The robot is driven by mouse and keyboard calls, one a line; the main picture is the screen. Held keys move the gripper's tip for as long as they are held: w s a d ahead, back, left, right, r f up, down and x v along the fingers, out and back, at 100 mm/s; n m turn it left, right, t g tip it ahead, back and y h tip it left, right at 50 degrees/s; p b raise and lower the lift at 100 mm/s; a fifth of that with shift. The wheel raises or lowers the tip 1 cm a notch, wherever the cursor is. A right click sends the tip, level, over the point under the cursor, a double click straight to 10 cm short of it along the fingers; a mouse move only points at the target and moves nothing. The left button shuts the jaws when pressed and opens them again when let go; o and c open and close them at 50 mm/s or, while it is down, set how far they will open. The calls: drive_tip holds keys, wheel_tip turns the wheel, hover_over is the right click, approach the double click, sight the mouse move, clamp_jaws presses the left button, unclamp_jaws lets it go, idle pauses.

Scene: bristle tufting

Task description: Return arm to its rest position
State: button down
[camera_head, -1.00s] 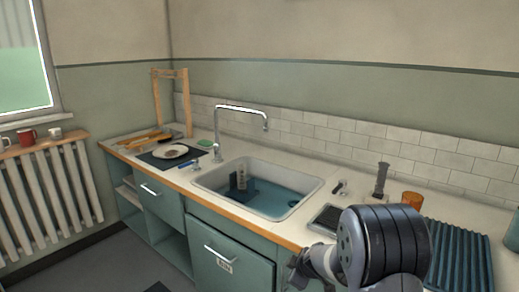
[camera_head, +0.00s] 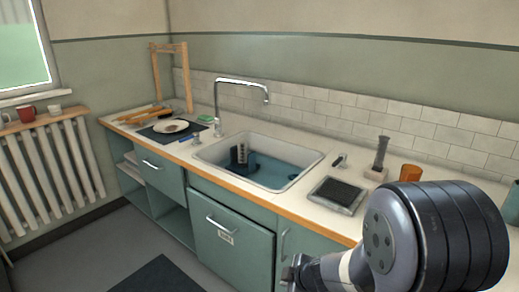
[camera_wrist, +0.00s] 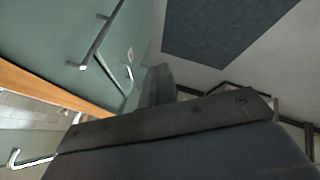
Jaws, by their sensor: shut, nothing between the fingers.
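My arm fills the lower right of the head view. My gripper (camera_head: 292,272) is a small dark shape at its left end, in front of the teal cabinet doors and below the counter edge. In the wrist view, the dark gripper (camera_wrist: 160,85) points past the cabinet toward the floor. Its fingers are shut, and nothing shows held in them. The gripper's dark body covers the lower part of that view.
The counter (camera_head: 300,210) holds a sink (camera_head: 208,158), a black-topped tray (camera_head: 338,193), a grey upright tool (camera_head: 380,155) and an orange cup (camera_head: 409,174). A cabinet handle (camera_wrist: 97,42) is close in the wrist view. A dark floor mat (camera_head: 160,277) lies in front.

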drive_tip(key=s+d+r+p, duration=0.1)
drive_tip(key=s+r, duration=0.4)
drive_tip(key=s, duration=0.2)
drive_tip(key=shift+d+r, duration=0.25)
drive_tip(key=shift+d, duration=0.15)
drive_tip(key=shift+s, duration=0.1)
